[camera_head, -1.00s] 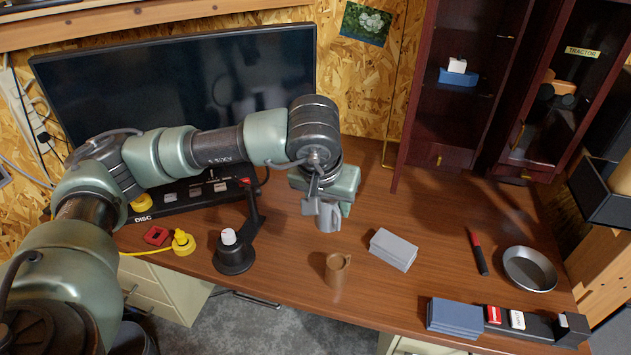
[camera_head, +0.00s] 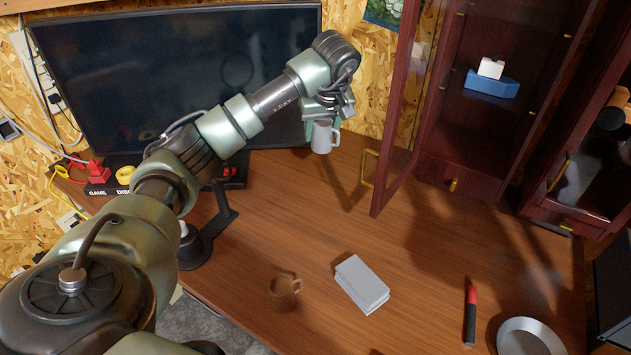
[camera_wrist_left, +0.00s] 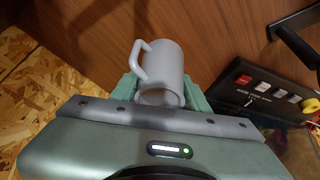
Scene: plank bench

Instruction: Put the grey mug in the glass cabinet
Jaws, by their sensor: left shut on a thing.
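My left gripper (camera_head: 322,112) is shut on the grey mug (camera_head: 323,139) and holds it above the back of the bench, in front of the dark screen's right end. In the left wrist view the grey mug (camera_wrist_left: 162,75) sits between the fingers, its handle to the left. The glass cabinet (camera_head: 497,125) stands to the right, dark red wood. Its glass door (camera_head: 408,105) is swung open toward me, between the mug and the shelves. A blue block with a white block (camera_head: 491,82) is on a shelf inside. My right gripper is not in view.
A brown mug (camera_head: 283,291), a grey box stack (camera_head: 362,284), a red-and-black tool (camera_head: 470,315) and a metal pan (camera_head: 528,338) lie on the bench (camera_head: 420,270). A black lamp-like stand (camera_head: 207,235) is under my arm.

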